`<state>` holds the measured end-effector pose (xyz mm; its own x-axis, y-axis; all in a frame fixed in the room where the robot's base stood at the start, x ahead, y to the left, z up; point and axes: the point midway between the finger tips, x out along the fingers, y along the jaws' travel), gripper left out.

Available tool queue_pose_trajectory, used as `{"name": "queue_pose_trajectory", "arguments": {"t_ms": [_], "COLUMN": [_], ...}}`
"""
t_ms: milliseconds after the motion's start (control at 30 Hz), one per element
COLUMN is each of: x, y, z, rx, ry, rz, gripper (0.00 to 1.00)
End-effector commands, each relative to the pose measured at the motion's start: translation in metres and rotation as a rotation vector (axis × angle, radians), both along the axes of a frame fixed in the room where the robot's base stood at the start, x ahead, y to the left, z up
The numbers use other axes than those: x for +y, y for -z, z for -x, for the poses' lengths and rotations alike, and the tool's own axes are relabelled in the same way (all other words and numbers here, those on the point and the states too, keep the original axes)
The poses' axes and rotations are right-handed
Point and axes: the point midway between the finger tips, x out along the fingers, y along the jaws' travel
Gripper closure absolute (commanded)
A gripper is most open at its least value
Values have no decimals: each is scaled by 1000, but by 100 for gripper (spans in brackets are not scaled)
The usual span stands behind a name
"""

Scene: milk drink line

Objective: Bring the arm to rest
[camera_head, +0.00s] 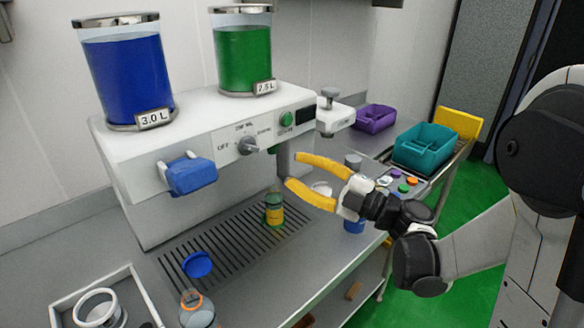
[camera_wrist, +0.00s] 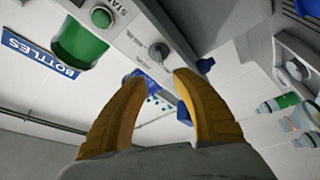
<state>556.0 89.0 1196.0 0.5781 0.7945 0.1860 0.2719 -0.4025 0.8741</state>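My gripper (camera_head: 291,170) has two yellow fingers spread apart with nothing between them. In the head view it hangs in front of the right part of the white dispensing machine (camera_head: 130,160), above the counter. In the wrist view its fingertips (camera_wrist: 155,76) are apart, and the machine's knob and green tank show beyond them. My arm reaches in from the right side of the head view.
A small bottle with a yellow label (camera_head: 274,209) stands on the drip grate (camera_head: 235,240) below the gripper. A bottle (camera_head: 196,308) is at the front. Teal (camera_head: 424,148) and purple (camera_head: 375,118) bins stand at the back right. A white tray (camera_head: 62,306) is at the left.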

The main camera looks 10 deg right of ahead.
Motion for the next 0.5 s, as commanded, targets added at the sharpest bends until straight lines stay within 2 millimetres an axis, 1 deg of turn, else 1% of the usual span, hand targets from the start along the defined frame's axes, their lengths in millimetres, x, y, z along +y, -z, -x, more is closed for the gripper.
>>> {"name": "queue_pose_trajectory", "arguments": {"t_ms": [100,167,267,367,400,467,500], "x": [0,-1,-10,-35,-50,-77,-95], "y": [0,-5,-29,-71,-87,-104,-109], "z": [0,-2,-12,-28,-33,-37,-37], "rx": [0,-2,-10,0,18,69,118], "ry": [1,15,97,276,368,512,608], "rz": [0,-9,-62,-177,-234,-326,-382], "gripper": [67,67,67,67,67,67,67]}}
